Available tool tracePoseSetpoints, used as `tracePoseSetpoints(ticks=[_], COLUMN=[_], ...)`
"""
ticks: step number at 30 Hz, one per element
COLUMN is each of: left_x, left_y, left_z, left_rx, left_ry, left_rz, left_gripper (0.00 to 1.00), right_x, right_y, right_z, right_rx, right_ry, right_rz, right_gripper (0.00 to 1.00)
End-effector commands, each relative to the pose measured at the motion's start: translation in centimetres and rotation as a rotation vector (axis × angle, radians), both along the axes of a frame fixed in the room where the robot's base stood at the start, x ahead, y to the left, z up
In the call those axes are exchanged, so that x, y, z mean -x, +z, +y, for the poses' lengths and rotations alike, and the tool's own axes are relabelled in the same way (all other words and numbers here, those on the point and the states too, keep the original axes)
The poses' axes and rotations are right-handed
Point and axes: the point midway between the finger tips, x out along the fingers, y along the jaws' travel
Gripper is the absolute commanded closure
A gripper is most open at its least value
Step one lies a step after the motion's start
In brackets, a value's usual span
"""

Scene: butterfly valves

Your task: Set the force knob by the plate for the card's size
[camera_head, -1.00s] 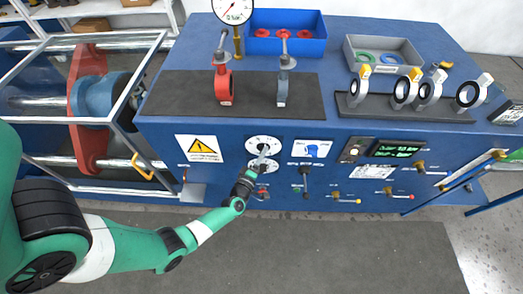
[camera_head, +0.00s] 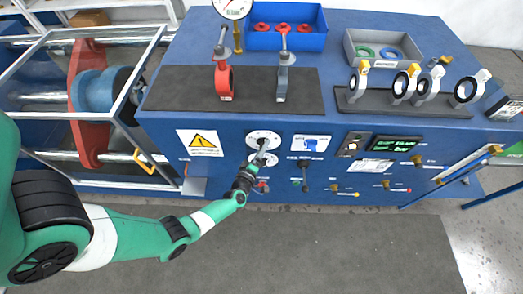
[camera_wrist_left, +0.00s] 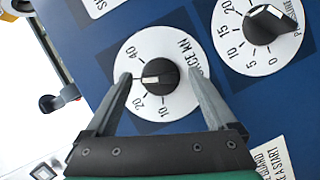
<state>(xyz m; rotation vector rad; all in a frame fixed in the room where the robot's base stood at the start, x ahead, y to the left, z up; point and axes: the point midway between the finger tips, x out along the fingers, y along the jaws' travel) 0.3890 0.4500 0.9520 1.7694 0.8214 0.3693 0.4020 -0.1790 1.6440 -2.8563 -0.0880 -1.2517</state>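The force knob (camera_wrist_left: 158,77) is a black knob on a white round dial (camera_wrist_left: 182,44) in the left wrist view. Its white pointer line points left, between the 20 and 40 marks. My left gripper (camera_wrist_left: 158,76) is open, with one finger on each side of the knob and visible gaps to it. The left finger hides part of the scale.
A second dial, marked 0 to 20, with a black knob (camera_wrist_left: 266,25) sits close beside the force dial. Handles with coloured ends (camera_head: 398,189) stick out from the panel at right. A yellow warning sign (camera_head: 200,142) is left of the dials. The floor in front is clear.

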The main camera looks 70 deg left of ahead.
Motion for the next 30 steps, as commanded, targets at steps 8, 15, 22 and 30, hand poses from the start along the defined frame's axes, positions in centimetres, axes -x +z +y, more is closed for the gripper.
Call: tracePoseSetpoints(ticks=[8, 15, 22, 30], left_x=[0.4, 3.7, 7.1, 8.3], left_y=[0.2, 1.1, 1.7, 1.7], left_z=[-0.4, -3.7, -7.1, -8.0], left_rx=[0.001, 0.002, 0.001, 0.000], left_ry=[-0.001, -0.005, -0.006, 0.001], left_rz=[0.001, 0.002, 0.001, 0.001], left_gripper=[0.10, 0.10, 0.10, 0.10], right_x=[0.0, 0.0, 0.0, 0.0], right_y=[0.3, 2.4, 3.6, 3.8], right_z=[0.0, 0.0, 0.0, 0.0], right_rx=[0.000, 0.000, 0.000, 0.000], right_ry=[0.000, 0.000, 0.000, 0.000], right_rz=[0.000, 0.000, 0.000, 0.000], right_gripper=[0.50, 0.50, 0.50, 0.50])
